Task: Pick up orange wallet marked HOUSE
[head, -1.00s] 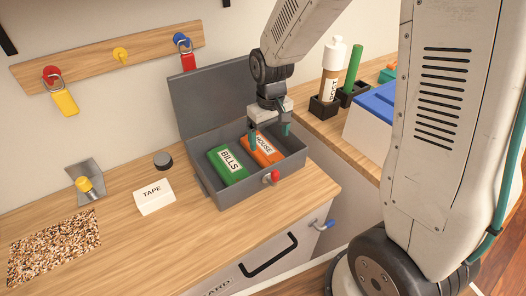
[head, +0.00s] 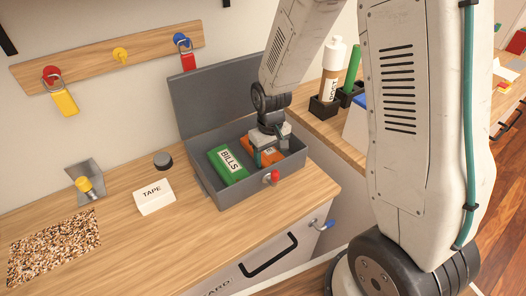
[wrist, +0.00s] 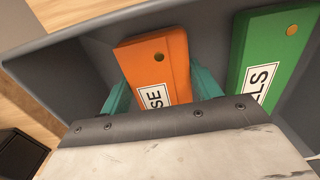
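The orange wallet (head: 265,155) lies in the open grey metal box (head: 208,188), to the right of the green wallet marked BILLS (head: 228,165). My gripper (head: 270,157) is down inside the box over the orange wallet and hides much of it. In the wrist view the orange wallet (wrist: 153,62) shows a white label ending in "SE", partly covered by my gripper. The teal fingers of my gripper (wrist: 162,95) are apart, one on each side of the wallet. I cannot tell whether they touch it. The green wallet (wrist: 268,55) is close beside the right finger.
The box lid (head: 215,95) stands open at the back. A red knob (head: 273,177) is on the box front. A white TAPE block (head: 154,196) and a dark round puck (head: 163,160) stand left of the box.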

